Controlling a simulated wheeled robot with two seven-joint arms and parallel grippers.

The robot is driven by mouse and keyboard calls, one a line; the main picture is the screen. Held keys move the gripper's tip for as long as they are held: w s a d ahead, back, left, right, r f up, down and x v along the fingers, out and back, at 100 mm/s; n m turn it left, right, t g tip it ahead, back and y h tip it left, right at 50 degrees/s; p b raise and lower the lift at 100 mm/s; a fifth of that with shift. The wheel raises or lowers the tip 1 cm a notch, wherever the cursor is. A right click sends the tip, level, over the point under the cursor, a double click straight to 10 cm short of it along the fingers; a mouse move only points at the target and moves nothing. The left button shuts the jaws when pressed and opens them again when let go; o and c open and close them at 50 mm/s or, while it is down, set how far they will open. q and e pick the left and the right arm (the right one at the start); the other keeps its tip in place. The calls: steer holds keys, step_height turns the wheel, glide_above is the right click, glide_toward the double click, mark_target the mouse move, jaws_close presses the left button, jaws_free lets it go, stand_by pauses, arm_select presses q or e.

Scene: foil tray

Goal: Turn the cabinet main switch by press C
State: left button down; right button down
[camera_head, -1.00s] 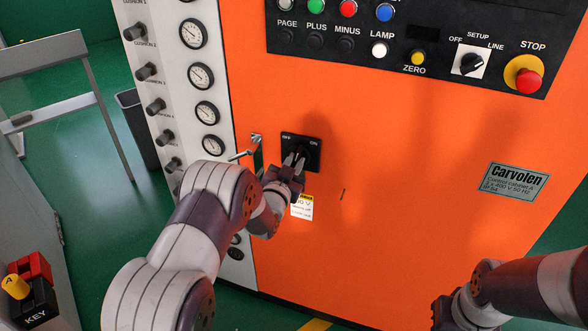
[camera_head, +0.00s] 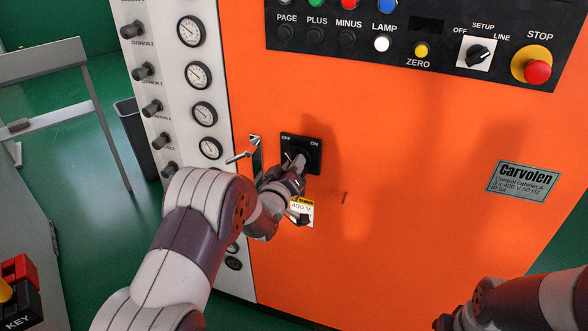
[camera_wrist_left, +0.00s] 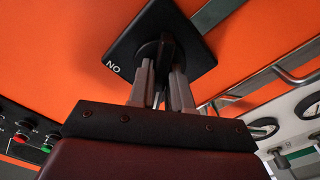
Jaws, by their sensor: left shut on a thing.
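The cabinet main switch is a black square plate (camera_head: 288,142) marked OFF and ON on the orange cabinet front, with a black knob in its middle. My left gripper (camera_head: 299,161) is at the plate, with its fingers over the knob. In the left wrist view the grey fingers (camera_wrist_left: 164,80) are closed on either side of the black knob (camera_wrist_left: 166,50). There the plate (camera_wrist_left: 131,48) looks rotated relative to the gripper, with ON at the left. In the head view the fingers partly hide the knob. My right gripper (camera_head: 443,322) is low at the bottom edge, mostly cut off.
A metal lever (camera_head: 240,156) sticks out just left of the switch. A 400 V warning label (camera_head: 302,205) is below it. A control panel (camera_head: 440,75) with a red STOP button (camera_head: 537,71) is above. Gauges (camera_head: 198,76) line the left side.

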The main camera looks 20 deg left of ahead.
arm_select(q)
steer(key=shift+n, duration=0.8)
steer(key=shift+b, duration=0.3)
steer(key=c, duration=1.1)
jaws_free()
steer(key=shift+c, duration=0.2)
steer(key=s+a+b, duration=0.1)
steer(key=s, duration=1.1)
steer(key=shift+s, duration=0.35)
